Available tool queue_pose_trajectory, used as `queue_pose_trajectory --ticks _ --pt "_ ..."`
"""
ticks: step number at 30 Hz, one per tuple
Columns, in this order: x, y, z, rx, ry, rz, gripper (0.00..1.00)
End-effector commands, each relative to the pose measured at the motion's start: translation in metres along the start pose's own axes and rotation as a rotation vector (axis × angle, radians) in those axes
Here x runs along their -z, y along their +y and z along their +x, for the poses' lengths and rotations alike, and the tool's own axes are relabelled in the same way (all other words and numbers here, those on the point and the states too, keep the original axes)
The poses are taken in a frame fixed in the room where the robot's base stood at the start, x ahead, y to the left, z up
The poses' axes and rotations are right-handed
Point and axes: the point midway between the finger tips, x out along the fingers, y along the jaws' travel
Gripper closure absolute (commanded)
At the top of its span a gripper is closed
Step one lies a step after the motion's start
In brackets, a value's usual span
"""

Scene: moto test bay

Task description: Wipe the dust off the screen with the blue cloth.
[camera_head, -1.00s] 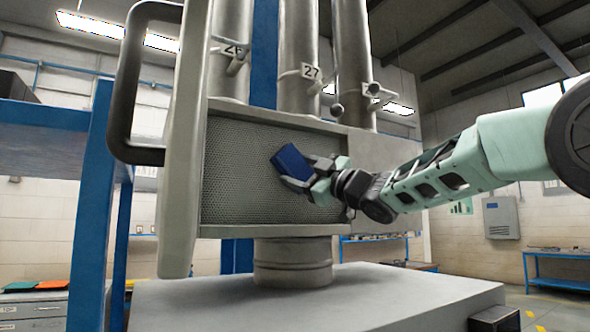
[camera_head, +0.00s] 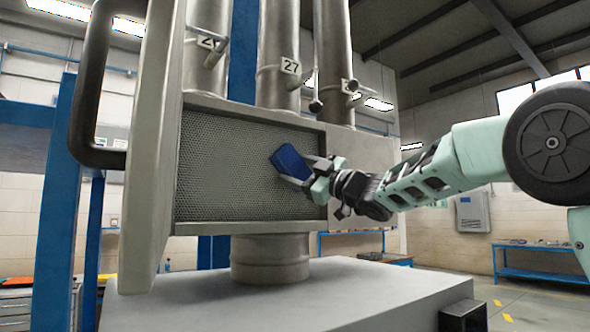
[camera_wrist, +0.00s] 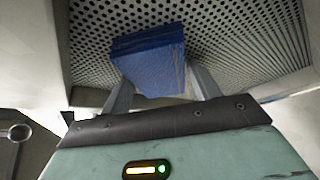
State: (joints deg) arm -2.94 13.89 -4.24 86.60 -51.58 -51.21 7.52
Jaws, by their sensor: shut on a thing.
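The screen (camera_head: 235,180) is a grey perforated panel set in a metal housing. My gripper (camera_head: 298,168) is shut on the folded blue cloth (camera_head: 288,160) and holds it at the right part of the screen. In the wrist view the cloth (camera_wrist: 150,62) sits between the two fingers, with the perforated screen (camera_wrist: 230,30) just behind it. I cannot tell whether the cloth touches the screen. The screen looks evenly grey, and I cannot make out dust on it.
An open door (camera_head: 155,150) with a dark handle (camera_head: 85,100) stands left of the screen. Metal pipes with number tags rise above the housing. A grey plinth (camera_head: 290,300) lies below. A blue bench (camera_head: 540,262) stands far right.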

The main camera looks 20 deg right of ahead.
Motion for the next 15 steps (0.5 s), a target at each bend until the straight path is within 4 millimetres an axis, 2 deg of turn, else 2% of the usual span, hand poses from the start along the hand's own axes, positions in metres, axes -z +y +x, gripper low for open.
queue_pose_trajectory --ticks 9,15 --pt "-0.017 -0.018 -0.006 0.000 0.000 0.000 0.57" --pt "-0.015 -0.021 -0.005 0.001 0.001 0.000 0.57"
